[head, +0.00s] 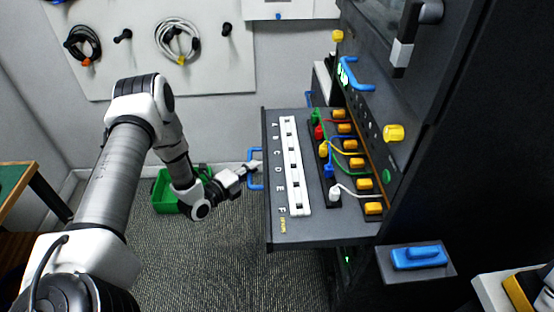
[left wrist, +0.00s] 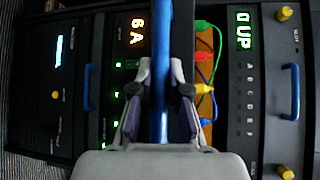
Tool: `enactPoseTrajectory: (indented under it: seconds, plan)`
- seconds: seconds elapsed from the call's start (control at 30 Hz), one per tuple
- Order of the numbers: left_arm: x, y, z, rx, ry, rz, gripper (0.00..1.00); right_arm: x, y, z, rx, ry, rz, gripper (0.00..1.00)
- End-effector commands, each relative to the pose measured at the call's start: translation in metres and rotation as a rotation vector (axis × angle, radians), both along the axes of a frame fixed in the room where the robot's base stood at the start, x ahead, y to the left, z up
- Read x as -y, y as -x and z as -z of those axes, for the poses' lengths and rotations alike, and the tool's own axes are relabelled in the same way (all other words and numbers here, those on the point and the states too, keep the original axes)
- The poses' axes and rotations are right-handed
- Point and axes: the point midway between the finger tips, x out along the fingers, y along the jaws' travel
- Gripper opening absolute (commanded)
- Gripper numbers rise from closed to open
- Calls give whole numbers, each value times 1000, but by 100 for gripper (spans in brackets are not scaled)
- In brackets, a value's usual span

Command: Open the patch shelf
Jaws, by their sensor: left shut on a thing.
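The patch shelf (head: 277,225) is a dark panel drawn out of the dark rack, with a white socket strip lettered A to F and several coloured cables plugged beside yellow blocks. Its blue handle (head: 251,168) is on the left front edge. My left gripper (head: 254,167) is at this handle, shut on it. In the left wrist view the blue handle (left wrist: 162,70) runs between the two fingers (left wrist: 162,105). The fingers and handle hide part of the shelf there. My right gripper is not in view.
The rack (head: 440,150) stands at the right with another blue handle (head: 355,76) and yellow knobs. A small shelf with a blue object (head: 418,257) juts out below. A green bin (head: 166,192) is on the floor behind my left arm. Coiled cables (head: 178,40) hang on the wall board.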

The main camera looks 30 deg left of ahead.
Motion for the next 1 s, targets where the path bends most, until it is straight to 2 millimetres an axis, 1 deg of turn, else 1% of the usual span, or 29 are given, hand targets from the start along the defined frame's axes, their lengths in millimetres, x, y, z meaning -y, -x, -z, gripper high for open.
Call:
enactPoseTrajectory:
  seconds: [0.03,0.1,0.23,0.4,0.6,0.93,0.97,1.0]
  plan:
    - [-13,9,-4,-5,0,-7,0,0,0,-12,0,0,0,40]
    - [-25,18,-4,-6,0,-5,0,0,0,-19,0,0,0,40]
    - [-46,31,-3,-5,0,-4,0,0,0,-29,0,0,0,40]
    - [-63,43,-1,-3,0,-2,0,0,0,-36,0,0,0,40]
    - [-71,49,1,-3,0,-1,0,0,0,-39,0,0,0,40]
    - [-72,49,1,-2,1,0,0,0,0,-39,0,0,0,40]
    - [-72,49,1,-2,1,0,19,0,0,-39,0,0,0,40]
    - [-72,49,1,-2,1,0,33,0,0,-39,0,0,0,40]
